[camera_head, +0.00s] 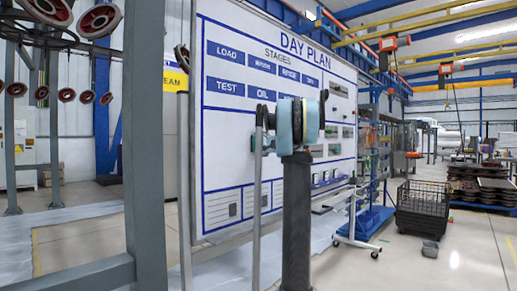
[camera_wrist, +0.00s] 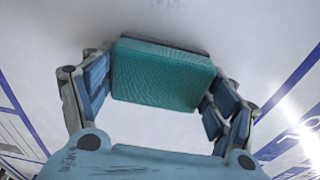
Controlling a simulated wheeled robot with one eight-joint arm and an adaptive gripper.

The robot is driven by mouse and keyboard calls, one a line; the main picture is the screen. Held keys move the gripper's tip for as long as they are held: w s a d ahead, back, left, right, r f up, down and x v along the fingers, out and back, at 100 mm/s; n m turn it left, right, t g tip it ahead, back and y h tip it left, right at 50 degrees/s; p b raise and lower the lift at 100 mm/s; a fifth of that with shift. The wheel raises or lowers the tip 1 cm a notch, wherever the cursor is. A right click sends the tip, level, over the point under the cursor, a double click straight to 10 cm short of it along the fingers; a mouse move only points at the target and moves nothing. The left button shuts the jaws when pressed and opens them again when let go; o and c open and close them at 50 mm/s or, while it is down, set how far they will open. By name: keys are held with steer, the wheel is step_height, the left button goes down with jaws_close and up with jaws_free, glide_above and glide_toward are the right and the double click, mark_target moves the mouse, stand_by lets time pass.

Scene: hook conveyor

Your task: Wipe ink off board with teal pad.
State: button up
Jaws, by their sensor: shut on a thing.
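The white board (camera_head: 225,148) stands upright in the head view, with a blue frame, the heading "DAY PLAN" and blue stage labels. The teal pad (camera_wrist: 162,76) sits between the fingers of my gripper (camera_wrist: 158,88) in the wrist view. My gripper is shut on it, and its far side has a dark edge. The pale board surface (camera_wrist: 45,35) fills the background beyond the pad. I cannot tell whether the pad touches it. Faint grey marks show near the top of the wrist view, too blurred to name as ink.
A grey steel frame (camera_head: 146,150) with red-hubbed wheels stands close on the left. The floor at the lower right is clear.

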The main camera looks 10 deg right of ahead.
mark_target(242, 144)
steer(key=shift+s+a, duration=0.5)
steer(key=shift+a, duration=0.3)
steer(key=shift+s+a, duration=0.5)
steer(key=shift+a, duration=0.3)
steer(key=shift+c, duration=0.3)
steer(key=shift+s+a, duration=0.95)
steer(key=shift+a, duration=0.2)
steer(key=shift+s+a, duration=0.95)
steer(key=shift+a, duration=0.15)
steer(key=shift+d, duration=0.1)
steer(key=shift+d+v, duration=0.15)
steer(key=shift+v, duration=1.3)
steer(key=shift+d+v, duration=0.15)
steer(key=shift+v, duration=1.3)
steer(key=v, duration=0.2)
steer(key=shift+s+d, duration=0.2)
steer(key=shift+d, duration=0.2)
